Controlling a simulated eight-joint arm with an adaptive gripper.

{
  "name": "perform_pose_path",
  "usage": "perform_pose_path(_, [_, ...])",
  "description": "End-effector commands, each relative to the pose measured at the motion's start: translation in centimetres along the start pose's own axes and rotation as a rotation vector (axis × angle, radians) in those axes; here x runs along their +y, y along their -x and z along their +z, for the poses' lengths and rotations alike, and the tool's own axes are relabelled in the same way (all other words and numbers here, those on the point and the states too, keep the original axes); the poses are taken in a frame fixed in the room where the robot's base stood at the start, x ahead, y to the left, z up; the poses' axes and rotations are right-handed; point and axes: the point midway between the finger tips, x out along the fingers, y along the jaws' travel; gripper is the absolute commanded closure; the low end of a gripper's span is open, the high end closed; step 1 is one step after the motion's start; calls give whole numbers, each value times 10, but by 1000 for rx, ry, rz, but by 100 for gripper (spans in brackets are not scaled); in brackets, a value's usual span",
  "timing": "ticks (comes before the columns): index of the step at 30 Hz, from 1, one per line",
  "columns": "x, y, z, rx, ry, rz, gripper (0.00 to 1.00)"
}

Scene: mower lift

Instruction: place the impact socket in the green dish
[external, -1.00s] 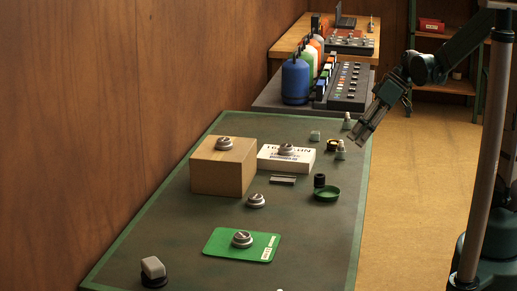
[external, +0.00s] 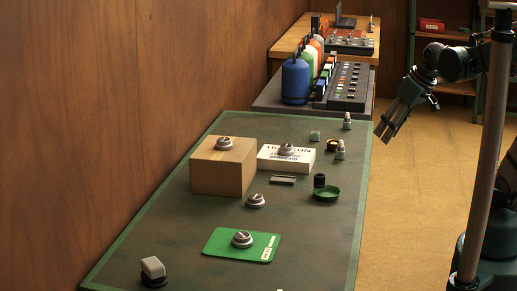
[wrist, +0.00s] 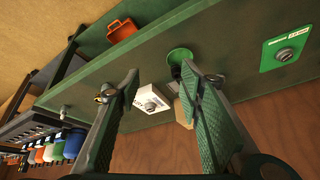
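The impact socket appears to be the small black cylinder (external: 319,180) standing upright on the bench, just behind the green dish. The green dish (external: 326,195) is shallow and round and sits near the bench's right edge; its inside looks empty. The dish also shows in the wrist view (wrist: 180,54), partly covered by my right finger, and I cannot clearly make out the socket there. My gripper (external: 383,133) is in the air past the bench's right edge, apart from both. In the wrist view my gripper (wrist: 160,72) has its fingers spread with nothing between them.
On the bench (external: 200,262) are a cardboard box (external: 222,167) and a white box (external: 287,157), each with a metal knob-like part on top, and a green mat (external: 222,243). Small pale-capped items (external: 340,150) stand near the right edge. An orange bin (wrist: 120,29) shows in the wrist view.

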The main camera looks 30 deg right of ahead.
Motion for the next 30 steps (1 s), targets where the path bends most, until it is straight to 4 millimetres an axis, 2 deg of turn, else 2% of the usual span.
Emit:
perform_pose_path(9, [6, 25, 28, 68, -92, 114, 63])
perform_pose_path(16, [11, 38, 42, 123, -144, 174, 63])
perform_pose_path(30, [14, 45, 47, 153, -169, 200, 63])
